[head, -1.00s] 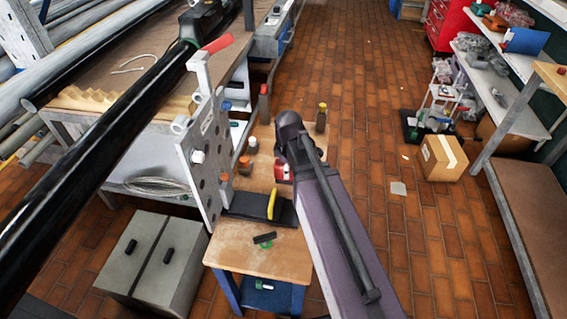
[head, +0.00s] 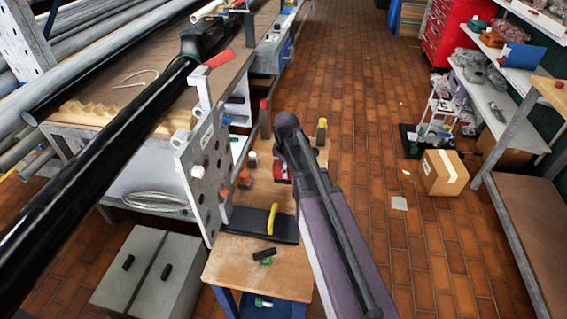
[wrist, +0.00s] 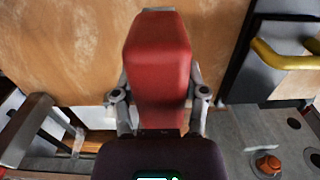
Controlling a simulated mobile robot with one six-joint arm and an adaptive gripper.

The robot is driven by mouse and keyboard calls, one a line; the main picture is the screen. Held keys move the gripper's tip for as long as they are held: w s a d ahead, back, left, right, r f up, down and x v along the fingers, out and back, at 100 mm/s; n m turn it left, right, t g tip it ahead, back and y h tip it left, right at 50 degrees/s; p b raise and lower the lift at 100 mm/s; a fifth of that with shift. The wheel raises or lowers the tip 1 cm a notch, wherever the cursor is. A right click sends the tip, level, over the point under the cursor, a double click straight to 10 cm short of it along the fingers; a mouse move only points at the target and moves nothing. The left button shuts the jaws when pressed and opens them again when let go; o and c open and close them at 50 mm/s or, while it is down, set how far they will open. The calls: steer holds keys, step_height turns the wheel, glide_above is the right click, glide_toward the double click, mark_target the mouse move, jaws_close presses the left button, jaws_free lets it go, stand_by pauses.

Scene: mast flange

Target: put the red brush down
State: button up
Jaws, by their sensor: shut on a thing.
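The red brush shows as a red block (wrist: 158,70) in the wrist view, upright in the picture. My gripper (wrist: 160,97) is shut on it, with one grey finger on each side. Behind it in the wrist view is a worn wooden board (wrist: 60,45); I cannot tell whether the brush touches it. In the head view my arm's dark link hides most of the gripper. A small red thing (head: 281,172) shows just left of the arm there; I cannot tell if it is the brush.
A black tray (head: 240,222) with a yellow-handled thing (head: 272,218) lies on the wooden bench. A black and green piece (head: 264,255) lies nearer. The upright grey holed plate (head: 205,165) stands left. An orange-capped jar (head: 245,179) is close by. Bare wood shows at the front (head: 235,270).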

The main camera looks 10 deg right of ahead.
steer(key=w, duration=0.5)
steer(key=w+d, duration=0.1)
steer(key=w, duration=0.2)
steer(key=shift+w+f+b, duration=0.15)
steer(key=shift+f+b, duration=0.15)
steer(key=shift+f, duration=0.1)
steer(key=shift+f, duration=0.1)
steer(key=shift+f+b, duration=1.65)
steer(key=shift+b, duration=0.15)
steer(key=shift+f, duration=0.1)
steer(key=o, duration=1)
step_height(320, 180, up, 12)
steer(key=p, duration=1.2)
